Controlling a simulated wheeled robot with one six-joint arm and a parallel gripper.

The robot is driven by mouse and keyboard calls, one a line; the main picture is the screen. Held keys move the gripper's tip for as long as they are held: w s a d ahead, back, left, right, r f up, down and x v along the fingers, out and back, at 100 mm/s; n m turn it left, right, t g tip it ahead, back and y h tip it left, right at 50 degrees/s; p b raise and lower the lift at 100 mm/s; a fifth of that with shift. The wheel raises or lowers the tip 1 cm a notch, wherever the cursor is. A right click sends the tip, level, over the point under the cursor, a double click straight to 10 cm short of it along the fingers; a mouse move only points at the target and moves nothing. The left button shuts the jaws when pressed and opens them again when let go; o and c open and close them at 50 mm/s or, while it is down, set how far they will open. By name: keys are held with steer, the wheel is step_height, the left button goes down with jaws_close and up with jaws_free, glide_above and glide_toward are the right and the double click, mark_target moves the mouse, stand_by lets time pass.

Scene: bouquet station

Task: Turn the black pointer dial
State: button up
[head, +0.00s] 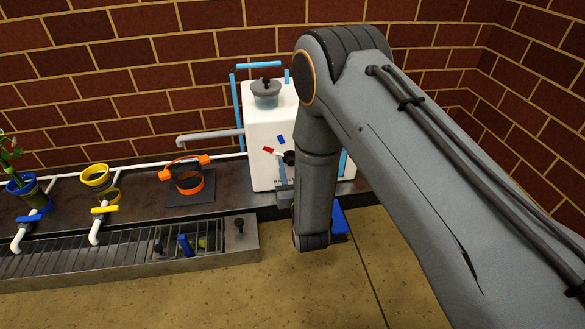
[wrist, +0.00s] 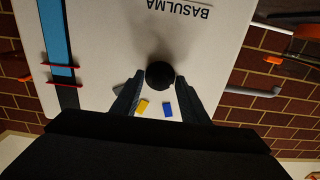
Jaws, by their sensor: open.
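The black dial (wrist: 160,75) is a round dark knob on the front of a white box in the wrist view, which is turned upside down. In the head view, part of the dial (head: 289,158) shows at the left edge of my arm. My gripper (wrist: 158,84) is open, with one dark finger on each side of the dial. I cannot tell whether the fingers touch it. A yellow mark (wrist: 142,107) and a blue mark (wrist: 168,110) show between the fingers. A red mark (head: 268,150) shows in the head view. The dial's pointer direction is not clear. My arm hides the gripper in the head view.
The white box (head: 262,125) stands on a dark counter against a brick wall. A grey pipe (head: 208,135) sticks out to its left. An orange-ringed holder (head: 187,178), a yellow cup (head: 96,176) and a blue pot (head: 22,185) with a plant are farther left.

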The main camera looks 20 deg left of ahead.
jaws_close()
